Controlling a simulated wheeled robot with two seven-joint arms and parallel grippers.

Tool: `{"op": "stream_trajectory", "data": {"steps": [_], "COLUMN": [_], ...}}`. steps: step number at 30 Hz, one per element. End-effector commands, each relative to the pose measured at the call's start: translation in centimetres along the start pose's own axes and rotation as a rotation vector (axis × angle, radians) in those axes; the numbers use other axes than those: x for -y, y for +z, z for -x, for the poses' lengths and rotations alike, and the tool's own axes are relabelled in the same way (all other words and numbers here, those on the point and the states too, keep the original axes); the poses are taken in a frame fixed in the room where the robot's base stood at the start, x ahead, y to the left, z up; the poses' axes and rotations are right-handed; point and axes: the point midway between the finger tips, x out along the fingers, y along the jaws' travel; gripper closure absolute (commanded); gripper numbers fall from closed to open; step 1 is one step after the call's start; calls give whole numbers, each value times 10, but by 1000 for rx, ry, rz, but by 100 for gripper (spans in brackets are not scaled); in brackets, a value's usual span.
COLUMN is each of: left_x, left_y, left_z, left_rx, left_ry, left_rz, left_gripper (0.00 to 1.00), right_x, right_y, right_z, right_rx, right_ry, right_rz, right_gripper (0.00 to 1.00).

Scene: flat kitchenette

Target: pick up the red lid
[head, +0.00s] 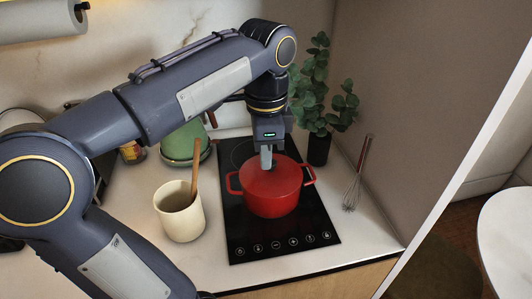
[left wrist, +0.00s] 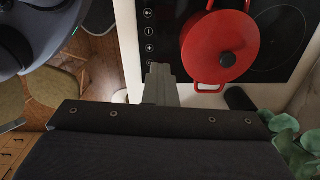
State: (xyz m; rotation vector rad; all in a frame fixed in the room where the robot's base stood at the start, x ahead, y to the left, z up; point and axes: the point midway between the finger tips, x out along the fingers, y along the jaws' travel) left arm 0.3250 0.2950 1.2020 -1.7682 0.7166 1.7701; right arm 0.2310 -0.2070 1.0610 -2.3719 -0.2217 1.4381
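The red lid (head: 272,177) sits on the red pot (head: 272,202), which stands on the black cooktop. In the left wrist view the lid (left wrist: 208,45) shows a dark round knob (left wrist: 228,58). My left gripper (head: 266,158) points down over the back part of the lid in the head view and hides the knob. In the left wrist view its fingertips (left wrist: 160,72) show together as one narrow block, with nothing between them, apart from the knob. Whether the fingertips touch the lid cannot be told. My right gripper is not in view.
A cream crock (head: 179,216) with a wooden utensil stands left of the cooktop (head: 292,245). A green kettle (head: 184,144) is behind it. A potted plant (head: 318,148) and a whisk (head: 353,185) are at the right, near the side wall.

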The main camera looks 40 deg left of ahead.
Motion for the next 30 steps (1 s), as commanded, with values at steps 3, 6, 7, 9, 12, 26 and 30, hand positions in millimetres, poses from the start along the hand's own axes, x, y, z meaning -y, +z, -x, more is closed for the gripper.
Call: {"op": "stream_trajectory", "data": {"steps": [3,6,7,9,12,26,30], "left_x": [0,0,0,0,0,0,0], "left_y": [0,0,0,0,0,0,0], "left_z": [0,0,0,0,0,0,0], "left_rx": [0,-1,-1,-1,-1,-2,-2], "left_ry": [0,0,0,-1,-1,-1,-1], "left_rz": [0,0,0,0,0,0,0], "left_gripper": [100,94,90,81,68,20,20], "right_x": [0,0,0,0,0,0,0], "right_y": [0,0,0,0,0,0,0], "right_z": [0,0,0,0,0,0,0], "right_rx": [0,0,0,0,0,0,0], "right_ry": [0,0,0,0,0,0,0], "right_rz": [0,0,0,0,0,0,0], "right_gripper": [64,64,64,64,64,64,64]}}
